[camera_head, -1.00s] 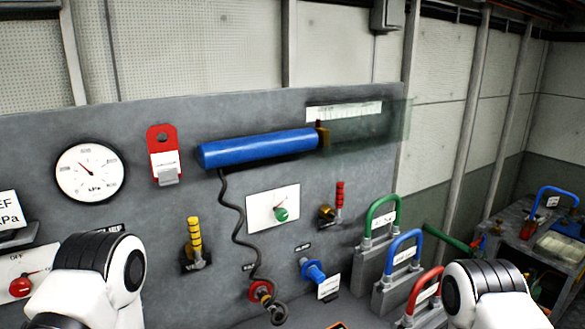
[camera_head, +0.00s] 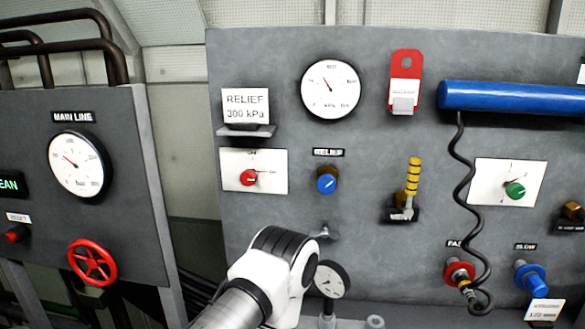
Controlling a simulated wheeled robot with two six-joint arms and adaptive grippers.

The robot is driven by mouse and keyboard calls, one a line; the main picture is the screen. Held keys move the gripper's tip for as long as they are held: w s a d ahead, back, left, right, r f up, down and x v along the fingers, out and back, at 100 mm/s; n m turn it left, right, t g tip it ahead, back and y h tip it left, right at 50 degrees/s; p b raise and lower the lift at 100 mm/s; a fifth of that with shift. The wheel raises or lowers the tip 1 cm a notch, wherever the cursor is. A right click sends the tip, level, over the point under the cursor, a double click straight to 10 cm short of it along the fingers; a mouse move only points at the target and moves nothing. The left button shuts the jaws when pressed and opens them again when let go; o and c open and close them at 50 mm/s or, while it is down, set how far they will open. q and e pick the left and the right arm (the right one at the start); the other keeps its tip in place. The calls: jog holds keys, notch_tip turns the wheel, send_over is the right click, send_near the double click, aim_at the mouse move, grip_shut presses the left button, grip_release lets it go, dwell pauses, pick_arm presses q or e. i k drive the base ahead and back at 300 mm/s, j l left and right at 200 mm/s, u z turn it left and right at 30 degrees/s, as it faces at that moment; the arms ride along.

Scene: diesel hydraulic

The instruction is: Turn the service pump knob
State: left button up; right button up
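A red knob (camera_head: 249,177) sits on a white plate with small markings, left on the grey panel. A green knob (camera_head: 515,189) sits on another white plate at the right. A blue knob (camera_head: 327,180) under a RELIEF label is between them. I cannot read which one is the service pump knob. My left arm comes in from the bottom, its white and black joint below the red and blue knobs and apart from both in the picture. My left gripper is not visible. My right arm and gripper are not in view.
A round gauge (camera_head: 330,89), a yellow-banded lever (camera_head: 411,180) and a blue cylinder (camera_head: 510,97) with a coiled black hose (camera_head: 463,190) are on the panel. A small gauge (camera_head: 331,279) is beside my arm. A MAIN LINE panel with a red handwheel (camera_head: 92,262) stands left.

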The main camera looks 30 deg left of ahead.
aim_at(249, 177)
jog(key=u, duration=1.2)
jog(key=k+l+z, duration=0.15)
jog(key=k, duration=0.2)
jog(key=k+l+z, duration=0.2)
jog(key=k, duration=0.2)
jog(key=i, duration=0.5)
